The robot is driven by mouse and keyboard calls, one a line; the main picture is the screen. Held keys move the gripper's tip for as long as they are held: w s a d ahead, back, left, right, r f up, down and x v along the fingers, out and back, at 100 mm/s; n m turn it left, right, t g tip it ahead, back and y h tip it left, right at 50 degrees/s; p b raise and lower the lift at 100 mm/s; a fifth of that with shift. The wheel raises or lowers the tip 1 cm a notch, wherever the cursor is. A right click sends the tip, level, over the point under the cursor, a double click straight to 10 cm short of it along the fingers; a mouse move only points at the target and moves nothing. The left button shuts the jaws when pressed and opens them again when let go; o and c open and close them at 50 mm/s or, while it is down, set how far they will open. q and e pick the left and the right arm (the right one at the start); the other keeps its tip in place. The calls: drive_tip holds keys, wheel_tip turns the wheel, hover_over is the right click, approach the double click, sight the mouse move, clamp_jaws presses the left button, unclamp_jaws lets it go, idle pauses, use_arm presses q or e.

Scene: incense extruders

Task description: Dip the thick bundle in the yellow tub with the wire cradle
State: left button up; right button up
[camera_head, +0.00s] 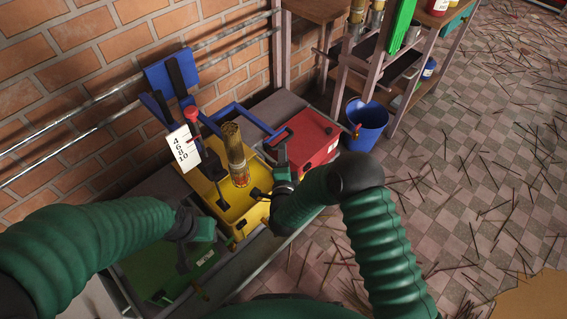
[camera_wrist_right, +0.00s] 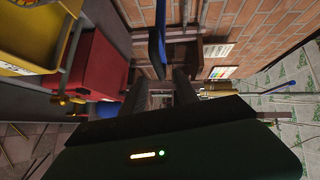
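The yellow tub (camera_head: 212,167) stands against the brick wall in the head view. The thick tan bundle (camera_head: 236,150) stands upright, its lower end inside the tub. A blue bar frame (camera_head: 249,117) reaches out behind the bundle; I cannot tell whether it belongs to the wire cradle. My right gripper (camera_head: 272,173) is just right of the bundle, by the tub's right edge. In the right wrist view its dark fingers are apart, with a blue bar (camera_wrist_right: 157,45) near their tips. My left gripper (camera_head: 184,250) is left of the tub, over a green tub; its fingers are unclear.
A red box (camera_head: 310,137) stands right of the yellow tub. A white number card (camera_head: 184,148) and a red knob (camera_head: 191,113) rise at the tub's back left. A blue bucket (camera_head: 366,124) and shelves stand further right. Loose sticks litter the tiled floor.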

drive_tip(key=s+p, duration=0.1)
drive_tip(key=s, duration=0.5)
drive_tip(key=shift+s+r, duration=0.4)
drive_tip(key=s+d+r+n+g, duration=0.4)
drive_tip(key=s+d+n+g, duration=0.35)
drive_tip(key=s+d, duration=0.25)
drive_tip(key=s+d+r+n+g, duration=0.3)
drive_tip(key=s+d+n+g, duration=0.3)
drive_tip(key=s+d+n, duration=0.4)
drive_tip(key=w+p+v, duration=0.2)
drive_tip(key=p+v, duration=1.2)
drive_tip(key=w+r+p+v, duration=0.1)
drive_tip(key=w+p+v, duration=0.2)
drive_tip(key=p+v, duration=1.1)
drive_tip(key=shift+m, duration=0.45)
